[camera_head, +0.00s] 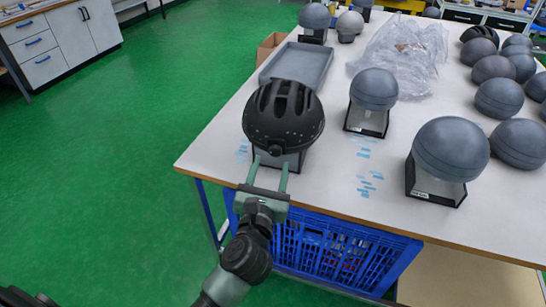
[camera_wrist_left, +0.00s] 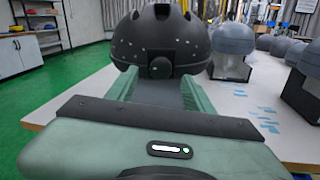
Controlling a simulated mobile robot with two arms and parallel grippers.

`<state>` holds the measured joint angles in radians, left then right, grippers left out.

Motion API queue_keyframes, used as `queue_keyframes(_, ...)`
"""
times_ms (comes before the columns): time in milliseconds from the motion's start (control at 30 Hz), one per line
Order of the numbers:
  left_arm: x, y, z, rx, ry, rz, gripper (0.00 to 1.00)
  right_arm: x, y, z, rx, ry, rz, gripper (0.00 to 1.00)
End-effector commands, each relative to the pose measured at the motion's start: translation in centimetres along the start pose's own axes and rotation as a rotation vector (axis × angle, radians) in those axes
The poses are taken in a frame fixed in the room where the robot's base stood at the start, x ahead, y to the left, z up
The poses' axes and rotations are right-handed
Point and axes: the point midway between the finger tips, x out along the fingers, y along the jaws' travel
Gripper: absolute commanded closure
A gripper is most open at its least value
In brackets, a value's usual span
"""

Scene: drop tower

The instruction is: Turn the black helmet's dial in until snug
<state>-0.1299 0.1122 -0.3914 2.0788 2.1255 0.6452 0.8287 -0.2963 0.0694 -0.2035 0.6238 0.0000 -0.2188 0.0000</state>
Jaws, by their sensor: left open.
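The black helmet (camera_head: 283,115) sits on a headform on a stand at the table's near left corner. Its round dial (camera_head: 276,150) is low on the side facing me; the dial also shows in the left wrist view (camera_wrist_left: 160,67). My left gripper (camera_head: 270,166) is open, its two green fingers pointing at the dial from the near side. In the left wrist view the fingers (camera_wrist_left: 157,82) lie to either side of and below the dial, with a gap on each side. I cannot tell whether their tips reach it. My right gripper is out of view.
Grey headforms on stands (camera_head: 374,90) (camera_head: 450,150) stand to the right, with several grey domes (camera_head: 498,98) beyond. A grey tray (camera_head: 298,66) and clear plastic wrap (camera_head: 405,55) lie behind. A blue crate (camera_head: 340,250) is below the table (camera_head: 215,150).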

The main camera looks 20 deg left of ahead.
Motion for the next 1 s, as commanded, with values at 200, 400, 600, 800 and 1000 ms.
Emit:
queue_keyframes(200,3.1,0.0,0.1,0.003,-0.002,0.000,0.48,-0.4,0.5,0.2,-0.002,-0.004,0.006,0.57)
queue_keyframes(400,4.1,0.0,0.0,0.004,-0.001,0.000,0.48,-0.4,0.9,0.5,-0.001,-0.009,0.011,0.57)
queue_keyframes(600,4.0,0.0,0.0,0.004,-0.001,0.000,0.48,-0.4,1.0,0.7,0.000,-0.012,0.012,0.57)
queue_keyframes(800,4.0,0.0,0.0,0.004,-0.001,0.000,1.00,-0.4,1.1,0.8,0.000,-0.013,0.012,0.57)
queue_keyframes(1000,4.0,0.0,0.0,0.012,0.000,0.000,1.00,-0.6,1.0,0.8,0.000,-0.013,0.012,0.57)
